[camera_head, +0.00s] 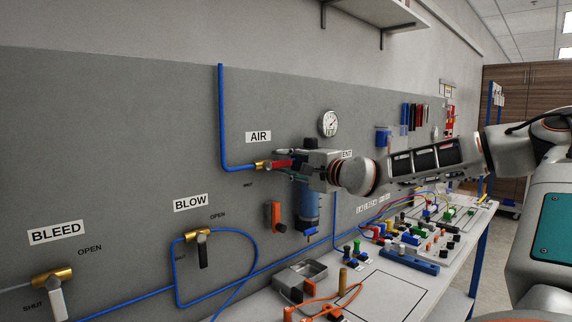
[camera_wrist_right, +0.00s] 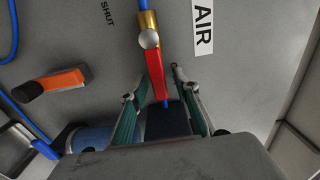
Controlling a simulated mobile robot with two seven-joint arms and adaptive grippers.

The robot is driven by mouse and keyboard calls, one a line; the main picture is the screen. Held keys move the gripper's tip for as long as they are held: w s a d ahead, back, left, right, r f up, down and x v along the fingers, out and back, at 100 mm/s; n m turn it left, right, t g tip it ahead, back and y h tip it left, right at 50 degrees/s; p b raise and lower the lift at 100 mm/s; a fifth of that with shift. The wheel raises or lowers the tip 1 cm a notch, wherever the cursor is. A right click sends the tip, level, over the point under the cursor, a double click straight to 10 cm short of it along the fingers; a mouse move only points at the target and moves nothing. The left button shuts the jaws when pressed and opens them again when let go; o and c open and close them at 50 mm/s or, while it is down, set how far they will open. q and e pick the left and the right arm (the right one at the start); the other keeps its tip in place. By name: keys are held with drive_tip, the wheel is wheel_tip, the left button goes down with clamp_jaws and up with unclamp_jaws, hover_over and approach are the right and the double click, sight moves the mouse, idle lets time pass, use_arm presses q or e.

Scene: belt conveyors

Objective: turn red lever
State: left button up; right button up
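The red lever (camera_head: 280,164) sits on a brass valve (camera_head: 262,166) below the AIR label on the grey wall panel. In the head view it points right, roughly level, and its end is partly hidden by my gripper. In the right wrist view the red lever (camera_wrist_right: 155,76) runs from the brass fitting (camera_wrist_right: 148,22) towards my palm. My right gripper (camera_head: 288,165) is at the lever; in the wrist view its fingers (camera_wrist_right: 158,84) are apart, one on each side of the lever's free end, with gaps visible. My left gripper is not in view.
An orange lever (camera_head: 275,216) and a blue filter bowl (camera_head: 307,204) are below my gripper. A gauge (camera_head: 328,123) is above. BLOW valve (camera_head: 203,248) and BLEED valve (camera_head: 55,290) are left. Blue tubing (camera_head: 221,115) runs along the panel. The bench (camera_head: 390,292) holds many small parts.

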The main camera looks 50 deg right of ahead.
drive_tip(key=s, duration=1.2)
drive_tip(key=shift+a, duration=0.3)
idle(0.5)
